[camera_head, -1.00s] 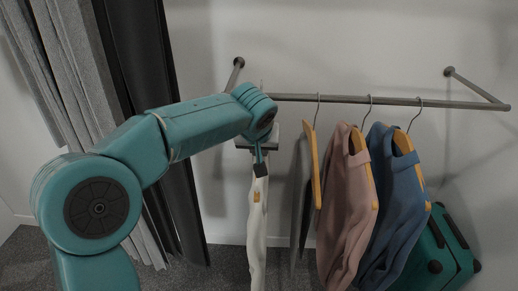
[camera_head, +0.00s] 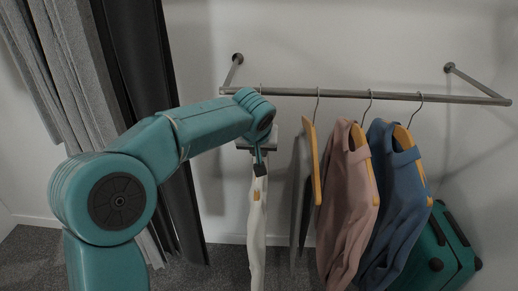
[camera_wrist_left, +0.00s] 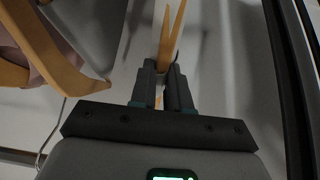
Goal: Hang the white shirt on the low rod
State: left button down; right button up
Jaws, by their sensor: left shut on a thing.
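The white shirt (camera_head: 257,235) hangs from its wooden hanger, seen edge-on in the head view, left of the other clothes. My left gripper (camera_head: 260,168) is shut on the hanger, just above the shirt and below the low rod (camera_head: 300,93). In the left wrist view the jaws (camera_wrist_left: 164,85) pinch the orange-brown hanger (camera_wrist_left: 170,40). A thin hook tip (camera_head: 261,87) shows at the rod's left part. My arm hides the rest of the hook, so I cannot tell whether it rests on the rod. My right gripper is not in view.
A grey garment (camera_head: 301,190), a pink shirt (camera_head: 345,200) and a blue shirt (camera_head: 392,200) hang right of the white shirt. A teal suitcase (camera_head: 447,245) stands at the lower right. Grey and dark curtains (camera_head: 135,60) hang at the left.

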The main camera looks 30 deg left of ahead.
pick_arm(q)
jog(key=c, duration=1)
grip_release()
jog(key=v, duration=1.6)
jog(key=shift+s+r+p, duration=0.15)
jog(key=shift+p, duration=0.15)
